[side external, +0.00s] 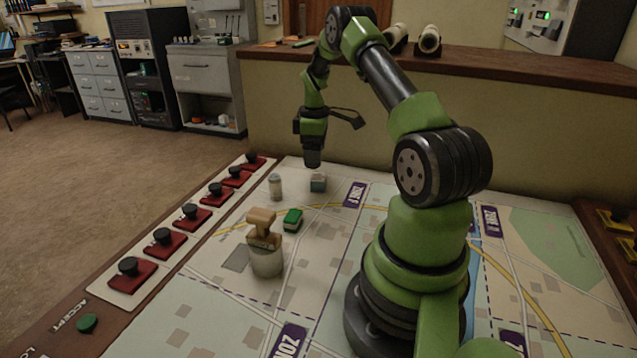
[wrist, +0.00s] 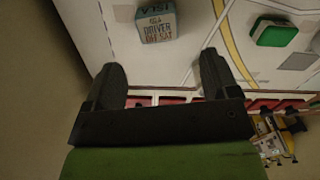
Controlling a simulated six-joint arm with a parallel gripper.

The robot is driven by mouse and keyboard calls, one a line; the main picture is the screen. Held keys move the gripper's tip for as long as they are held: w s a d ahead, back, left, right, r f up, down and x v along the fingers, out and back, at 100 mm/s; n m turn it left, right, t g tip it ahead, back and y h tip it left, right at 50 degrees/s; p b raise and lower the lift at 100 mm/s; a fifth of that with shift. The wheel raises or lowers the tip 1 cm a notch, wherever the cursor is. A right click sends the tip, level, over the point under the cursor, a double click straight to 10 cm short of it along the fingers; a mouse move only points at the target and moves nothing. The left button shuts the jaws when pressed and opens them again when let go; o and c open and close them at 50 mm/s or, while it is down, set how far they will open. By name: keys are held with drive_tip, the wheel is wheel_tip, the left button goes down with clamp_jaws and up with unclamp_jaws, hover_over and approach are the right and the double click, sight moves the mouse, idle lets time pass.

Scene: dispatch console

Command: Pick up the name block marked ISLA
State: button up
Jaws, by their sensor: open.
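The ISLA name block (wrist: 156,24) is a small pale cube with a teal top edge, and its printed face shows in the wrist view. In the side external view the block (side external: 318,184) stands on the map board, just below my gripper (side external: 312,163). In the wrist view my gripper (wrist: 160,78) is open, with its two dark fingers apart and nothing between them. The block lies ahead of the fingertips, between their lines, and does not appear to touch them.
A green block (side external: 293,220) lies nearby, also in the wrist view (wrist: 273,33). A pale cylinder (side external: 275,188) stands left of the ISLA block. A wooden-handled stamp (side external: 264,240) stands nearer. Red-based black knobs (side external: 191,215) line the board's left edge.

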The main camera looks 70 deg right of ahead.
sight(317, 177)
drive_tip(key=f, duration=0.7)
drive_tip(key=shift+s+d+f, duration=0.1)
drive_tip(key=shift+s+f, duration=0.1)
drive_tip(key=shift+f, duration=0.2)
drive_tip(key=c, duration=1)
